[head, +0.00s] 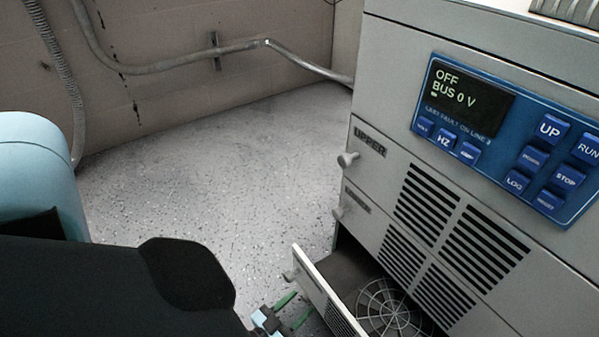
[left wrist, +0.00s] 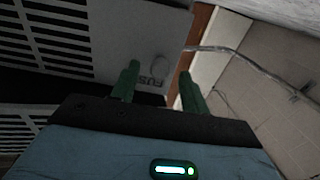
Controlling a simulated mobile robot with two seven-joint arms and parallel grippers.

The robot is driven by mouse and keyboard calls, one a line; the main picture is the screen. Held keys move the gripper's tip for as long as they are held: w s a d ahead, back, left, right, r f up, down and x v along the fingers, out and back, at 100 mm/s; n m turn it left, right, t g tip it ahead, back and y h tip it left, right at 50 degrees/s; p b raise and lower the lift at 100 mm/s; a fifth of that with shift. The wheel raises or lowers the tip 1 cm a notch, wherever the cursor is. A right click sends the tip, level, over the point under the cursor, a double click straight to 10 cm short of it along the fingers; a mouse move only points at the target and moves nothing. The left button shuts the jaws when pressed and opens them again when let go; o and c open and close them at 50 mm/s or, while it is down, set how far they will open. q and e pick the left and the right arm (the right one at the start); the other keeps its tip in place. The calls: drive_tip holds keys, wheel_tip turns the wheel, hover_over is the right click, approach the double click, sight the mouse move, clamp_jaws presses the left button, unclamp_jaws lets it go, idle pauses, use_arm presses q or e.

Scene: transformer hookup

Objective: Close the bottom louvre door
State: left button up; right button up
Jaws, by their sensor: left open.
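The bottom louvre door (head: 326,293) stands swung open at the foot of the grey cabinet (head: 460,70), with a small knob (head: 289,275) near its free edge. A round fan guard (head: 388,306) shows in the opening behind it. My left gripper (head: 296,306) is low by the outer face of this door, its green fingers apart and empty. In the left wrist view, the fingers (left wrist: 158,70) are spread before a pale louvred panel (left wrist: 135,30) with a round knob (left wrist: 160,66) and a partly hidden label starting "FUS". I cannot tell whether they touch it. My right gripper is not in view.
The upper door (head: 368,150) and the middle door (head: 355,205) look shut, and their knobs stick out. A blue control panel (head: 505,138) is above. Speckled floor (head: 210,180) left of the cabinet is clear. Conduit (head: 190,58) runs along the back wall.

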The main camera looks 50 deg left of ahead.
use_arm(q)
drive_tip(key=shift+w, duration=0.5)
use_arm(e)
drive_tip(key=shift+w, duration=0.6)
use_arm(q)
drive_tip(key=c, duration=1)
drive_tip(key=shift+a, duration=0.1)
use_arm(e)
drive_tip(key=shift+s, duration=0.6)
